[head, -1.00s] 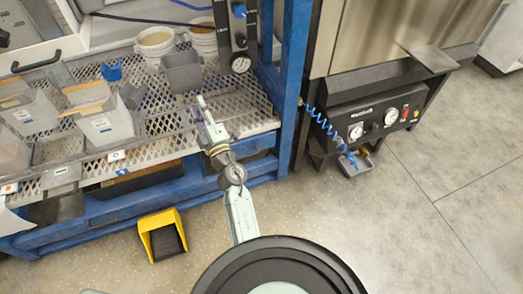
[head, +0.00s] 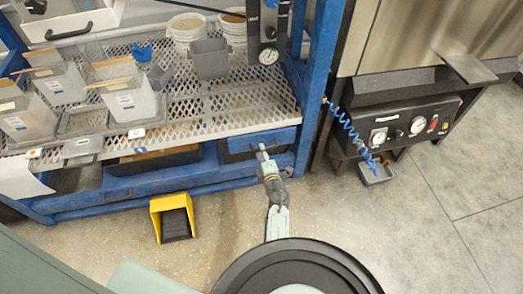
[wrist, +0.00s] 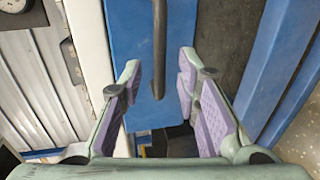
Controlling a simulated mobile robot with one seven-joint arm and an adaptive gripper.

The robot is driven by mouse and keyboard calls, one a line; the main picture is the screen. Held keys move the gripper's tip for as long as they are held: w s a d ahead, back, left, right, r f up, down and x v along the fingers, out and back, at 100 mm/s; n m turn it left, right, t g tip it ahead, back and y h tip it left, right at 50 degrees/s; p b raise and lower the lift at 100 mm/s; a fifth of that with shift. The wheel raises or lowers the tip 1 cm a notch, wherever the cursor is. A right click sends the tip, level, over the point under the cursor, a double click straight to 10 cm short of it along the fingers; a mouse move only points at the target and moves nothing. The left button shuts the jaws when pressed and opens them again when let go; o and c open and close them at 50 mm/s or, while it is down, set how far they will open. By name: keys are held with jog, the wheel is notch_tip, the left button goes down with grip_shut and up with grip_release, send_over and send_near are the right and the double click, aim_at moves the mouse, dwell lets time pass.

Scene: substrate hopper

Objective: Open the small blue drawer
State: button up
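The small blue drawer (head: 275,136) sits under the right end of the mesh shelf. In the wrist view its blue front (wrist: 130,40) fills the upper middle, with a dark bar handle (wrist: 159,45) running along it. My gripper (head: 262,149) is in front of the drawer, and its tips overlap the drawer front in the head view. In the wrist view my gripper (wrist: 160,70) is open. Its purple-padded fingers stand on either side of the handle, with gaps on both sides. I see no contact with the handle.
The mesh shelf (head: 230,110) above holds grey bins and buckets. A blue post (head: 322,80) stands right of the drawer. A yellow-framed black pedal (head: 174,217) is on the floor at left. The floor in front (head: 350,225) is clear.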

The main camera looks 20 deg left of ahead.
jog(key=shift+x, duration=1.3)
jog(key=shift+c, duration=0.4)
grip_shut()
